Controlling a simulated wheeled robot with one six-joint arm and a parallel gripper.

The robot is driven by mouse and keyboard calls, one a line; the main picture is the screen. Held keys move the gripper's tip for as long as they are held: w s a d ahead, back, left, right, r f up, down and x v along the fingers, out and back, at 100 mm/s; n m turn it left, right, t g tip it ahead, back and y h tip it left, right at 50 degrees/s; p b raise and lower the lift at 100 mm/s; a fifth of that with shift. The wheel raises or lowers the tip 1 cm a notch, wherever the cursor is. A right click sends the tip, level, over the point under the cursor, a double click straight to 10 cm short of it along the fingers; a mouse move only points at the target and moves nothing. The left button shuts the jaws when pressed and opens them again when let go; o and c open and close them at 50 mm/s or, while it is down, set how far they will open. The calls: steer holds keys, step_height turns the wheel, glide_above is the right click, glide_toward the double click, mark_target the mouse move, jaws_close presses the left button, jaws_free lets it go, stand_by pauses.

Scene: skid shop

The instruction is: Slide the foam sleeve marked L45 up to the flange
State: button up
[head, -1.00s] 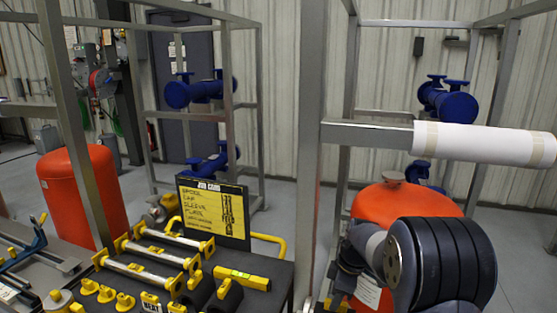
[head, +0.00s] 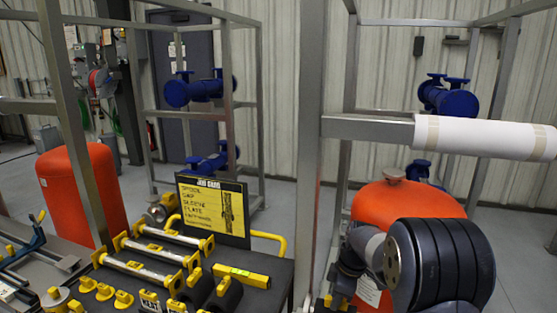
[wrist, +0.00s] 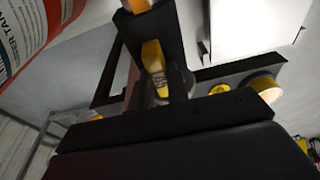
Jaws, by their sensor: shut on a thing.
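In the head view, two black sleeves, one of them (head: 225,297), lie at the front right of the dark bench, with yellow pieces beside them. I cannot read L45 on either. In the wrist view, a yellow tab with small dark marking (wrist: 153,56) stands in the middle, against dark parts. My gripper (wrist: 160,95) is shut at this tab, but dark parts hide most of the contact and what the tab belongs to. In the head view my jaws are hidden behind my arm. I cannot pick out the flange with certainty.
A job card (head: 213,210) stands behind yellow-ended spools (head: 160,250). A metal post (head: 308,170) and a beam with a white roll (head: 480,138) stand near my arm. Orange tanks (head: 80,190) (head: 405,203) stand on the floor at left and right.

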steer(key=shift+w+a, duration=0.2)
steer(key=shift+a, duration=0.3)
stand_by(0.4)
steer(key=o, duration=0.7)
steer(key=shift+r, duration=0.15)
steer(key=shift+r+p, duration=2.35)
steer(key=shift+r, duration=1.05)
steer(key=shift+f, duration=0.15)
